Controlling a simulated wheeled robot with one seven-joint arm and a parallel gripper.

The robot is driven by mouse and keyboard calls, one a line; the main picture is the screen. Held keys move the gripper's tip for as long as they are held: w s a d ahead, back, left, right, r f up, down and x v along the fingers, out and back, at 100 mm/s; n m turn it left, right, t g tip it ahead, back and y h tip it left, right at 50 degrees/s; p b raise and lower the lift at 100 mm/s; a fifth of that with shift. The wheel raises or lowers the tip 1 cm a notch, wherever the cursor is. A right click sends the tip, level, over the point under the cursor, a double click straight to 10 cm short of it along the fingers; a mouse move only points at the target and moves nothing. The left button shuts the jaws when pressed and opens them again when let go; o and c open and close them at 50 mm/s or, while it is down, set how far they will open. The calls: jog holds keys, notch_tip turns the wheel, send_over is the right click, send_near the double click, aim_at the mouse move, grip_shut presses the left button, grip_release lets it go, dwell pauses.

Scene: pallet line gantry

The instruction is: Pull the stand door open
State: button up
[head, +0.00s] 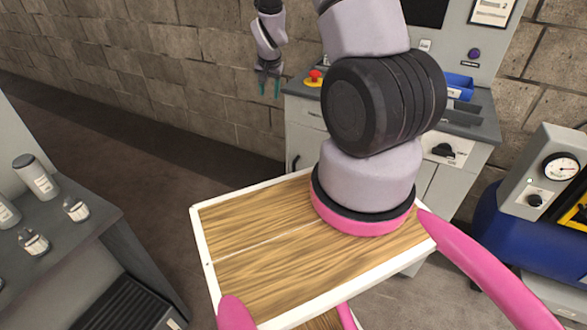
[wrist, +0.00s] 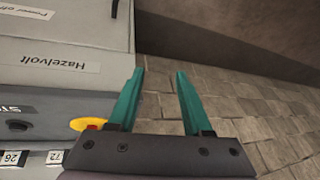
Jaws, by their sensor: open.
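The grey stand (head: 300,112) is against the back wall in the head view. Its door (head: 310,150) is below the top panel, with a small dark handle (head: 295,162) near its left edge; it looks shut. My gripper (head: 269,94) is left of the stand, about level with its top, fingers down. In the wrist view my gripper (wrist: 158,72) is open and its teal fingers hold nothing. The stand's grey front (wrist: 70,80), labelled Hazelvolt, is left of the fingers there, upside down.
A red and yellow stop button (head: 314,77) and blue bin (head: 459,84) are on the stand. A grey bench (head: 60,240) with several canisters is at left. A blue machine (head: 500,235) with a gauge is at right. Floor (head: 150,150) left of the stand is clear.

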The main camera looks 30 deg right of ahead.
jog(key=s+d+f+h, duration=0.1)
jog(key=s+d+f, duration=0.15)
jog(key=f, duration=1.45)
jog(key=g, duration=0.1)
send_near(294, 168)
jog(key=f, duration=0.1)
jog(key=shift+h, duration=0.4)
jog(key=x, duration=1.1)
jog(key=shift+w+a, duration=0.15)
jog(key=shift+a, duration=0.15)
grip_shut()
jog(key=shift+r, duration=0.1)
